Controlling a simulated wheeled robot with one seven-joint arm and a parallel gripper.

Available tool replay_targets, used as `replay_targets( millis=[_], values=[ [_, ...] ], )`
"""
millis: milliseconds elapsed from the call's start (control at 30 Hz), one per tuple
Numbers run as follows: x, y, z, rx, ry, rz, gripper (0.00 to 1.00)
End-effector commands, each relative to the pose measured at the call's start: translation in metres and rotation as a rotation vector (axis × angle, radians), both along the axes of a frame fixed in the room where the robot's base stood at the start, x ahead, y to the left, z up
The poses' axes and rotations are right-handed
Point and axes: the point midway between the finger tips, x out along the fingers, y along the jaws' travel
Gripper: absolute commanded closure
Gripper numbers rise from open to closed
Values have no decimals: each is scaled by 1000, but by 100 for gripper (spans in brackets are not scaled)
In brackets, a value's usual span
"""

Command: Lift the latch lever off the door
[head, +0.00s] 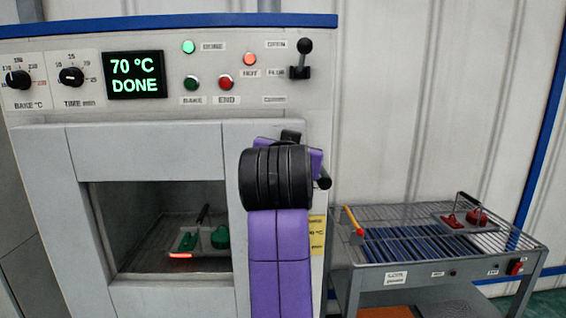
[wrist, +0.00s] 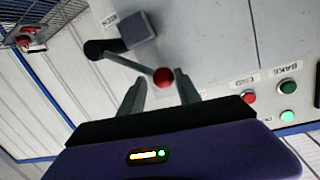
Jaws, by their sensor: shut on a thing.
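The latch lever (wrist: 125,63) shows in the wrist view as a thin grey bar with a red ball knob (wrist: 163,77) at its end, running from a black round pivot beside a grey block (wrist: 138,30). My gripper (wrist: 161,84) has its two fingertips either side of the red knob, shut on it. In the head view my purple and black arm covers the lever and the door's right part. The door (head: 150,150) of the oven appears closed, with a window onto a tray carrying a green part.
The control panel (head: 225,60) above the door has dials, buttons, a "70 °C DONE" display and a black-knobbed lever (head: 300,62).

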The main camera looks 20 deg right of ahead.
Motion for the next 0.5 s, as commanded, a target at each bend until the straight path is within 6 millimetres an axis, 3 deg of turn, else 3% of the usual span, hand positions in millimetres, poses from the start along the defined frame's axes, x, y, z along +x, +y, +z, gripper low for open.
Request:
replay_targets(
  millis=[500],
  values=[
    [-15, -45, 21, 466, -139, -3, 100]
  ],
)
